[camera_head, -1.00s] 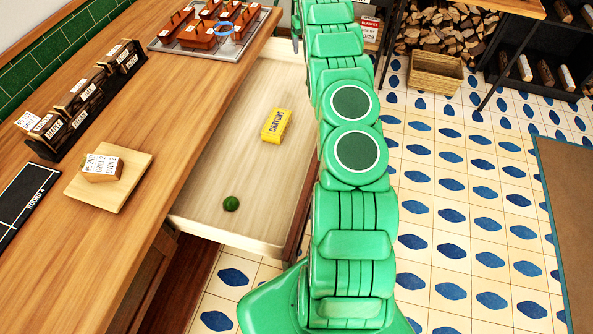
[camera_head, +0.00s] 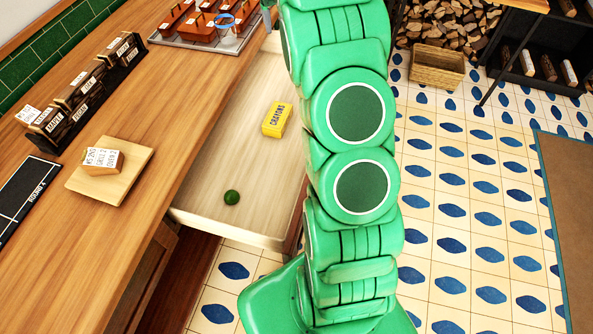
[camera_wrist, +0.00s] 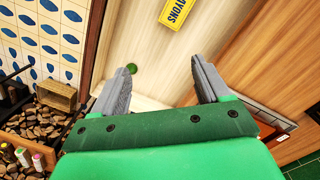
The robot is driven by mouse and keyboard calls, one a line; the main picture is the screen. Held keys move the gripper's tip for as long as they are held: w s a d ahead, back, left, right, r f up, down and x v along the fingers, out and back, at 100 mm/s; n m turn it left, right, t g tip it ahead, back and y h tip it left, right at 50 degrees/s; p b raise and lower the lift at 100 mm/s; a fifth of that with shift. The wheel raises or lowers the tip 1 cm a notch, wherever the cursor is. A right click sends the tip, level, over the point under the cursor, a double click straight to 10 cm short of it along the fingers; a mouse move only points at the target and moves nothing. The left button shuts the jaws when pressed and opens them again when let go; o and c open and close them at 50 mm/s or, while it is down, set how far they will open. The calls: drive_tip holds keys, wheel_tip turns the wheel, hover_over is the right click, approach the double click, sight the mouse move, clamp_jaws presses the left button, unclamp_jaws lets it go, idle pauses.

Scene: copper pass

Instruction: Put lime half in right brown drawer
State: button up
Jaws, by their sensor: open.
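The lime half (camera_head: 232,197) is a small dark green round thing lying in the near end of an open drawer (camera_head: 212,212) with a pale inside. In the wrist view the lime half (camera_wrist: 131,68) shows beyond my gripper, close to the left fingertip in the picture but apart from it in depth. My gripper (camera_wrist: 163,75) is open and empty, its two grey fingers spread above the drawer. In the head view my green arm hides the drawer's right side, and my gripper is hardly visible there.
A yellow crayons box (camera_head: 277,120) lies in the same drawer, farther back. The wooden counter (camera_head: 150,120) holds a board with a labelled block (camera_head: 101,161), labelled blocks in a rack, and a tray of brown pots (camera_head: 200,40). A basket (camera_head: 437,67) stands on the tiled floor.

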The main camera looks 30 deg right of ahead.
drive_tip(key=s+a+r, duration=0.4)
drive_tip(key=s+a, duration=0.3)
drive_tip(key=s, duration=0.3)
drive_tip(key=s+a+r, duration=0.3)
drive_tip(key=s+a, duration=0.3)
drive_tip(key=s, duration=0.4)
drive_tip(key=s+a+f, duration=0.1)
drive_tip(key=s+a, duration=0.2)
drive_tip(key=s, duration=0.6)
drive_tip(key=s+a+f+n, duration=0.1)
drive_tip(key=s+a, duration=0.1)
drive_tip(key=s, duration=0.7)
drive_tip(key=s+a+f, duration=0.1)
drive_tip(key=s+a, duration=0.2)
drive_tip(key=s, duration=0.6)
drive_tip(key=shift+s+a+f+n+g, duration=0.2)
drive_tip(key=shift+a+f+n+g, duration=0.1)
drive_tip(key=shift+n+g, duration=0.1)
drive_tip(key=shift+o, duration=0.4)
